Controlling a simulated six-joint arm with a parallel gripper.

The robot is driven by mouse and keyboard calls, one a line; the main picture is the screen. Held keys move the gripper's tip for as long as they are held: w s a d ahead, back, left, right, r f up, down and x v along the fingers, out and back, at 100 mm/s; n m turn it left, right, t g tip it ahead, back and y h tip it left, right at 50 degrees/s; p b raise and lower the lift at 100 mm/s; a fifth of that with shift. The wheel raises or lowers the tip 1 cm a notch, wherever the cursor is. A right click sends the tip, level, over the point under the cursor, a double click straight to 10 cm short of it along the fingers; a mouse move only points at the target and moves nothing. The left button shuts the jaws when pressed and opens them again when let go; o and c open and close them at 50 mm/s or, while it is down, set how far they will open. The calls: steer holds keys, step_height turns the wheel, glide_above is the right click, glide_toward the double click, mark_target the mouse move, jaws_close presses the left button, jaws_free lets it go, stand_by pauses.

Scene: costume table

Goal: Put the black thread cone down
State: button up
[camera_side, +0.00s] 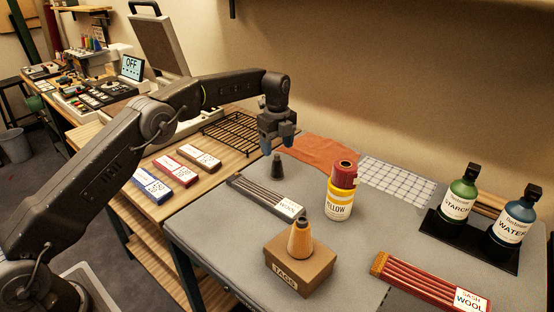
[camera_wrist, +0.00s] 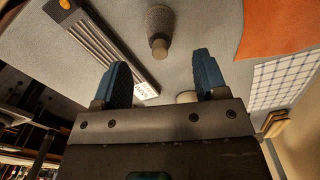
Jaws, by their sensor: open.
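The black thread cone (camera_side: 277,166) stands upright on the grey table mat, left of the orange cloth. In the wrist view the cone (camera_wrist: 159,28) shows ahead of the fingertips, in line with the gap between them. My gripper (camera_side: 279,143) is above the cone, pointing down, with its blue fingers apart. In the wrist view my gripper (camera_wrist: 163,80) is open with nothing between its fingers. The cone looks apart from the fingers.
Close by lie a grey sash pack (camera_side: 262,197) and the orange cloth (camera_side: 318,155). A red cone on a yellow pot (camera_side: 339,205), a tags box (camera_side: 300,270) with an orange cone, a red sash pack (camera_side: 430,282) and two bottles (camera_side: 458,193) stand right and front. Bare mat surrounds the black cone.

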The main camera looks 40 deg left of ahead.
steer(key=shift+r, duration=2.65)
steer(key=s+d+r+n+t, duration=0.25)
steer(key=s+r+n, duration=0.85)
steer(key=s+r, duration=0.65)
steer(key=s+f+n+t, duration=0.1)
steer(key=s+f+n, duration=0.2)
steer(key=s, duration=0.5)
steer(key=s+f+n+t, duration=0.1)
steer(key=s+f+n, duration=0.2)
steer(key=s, duration=0.4)
steer(key=s+d+f+n+t, duration=0.1)
steer(key=s+f+n, duration=0.2)
steer(key=s, duration=0.5)
steer(key=shift+s+f+n, duration=0.35)
steer(key=shift+f+n, duration=0.05)
steer(key=shift+n, duration=0.1)
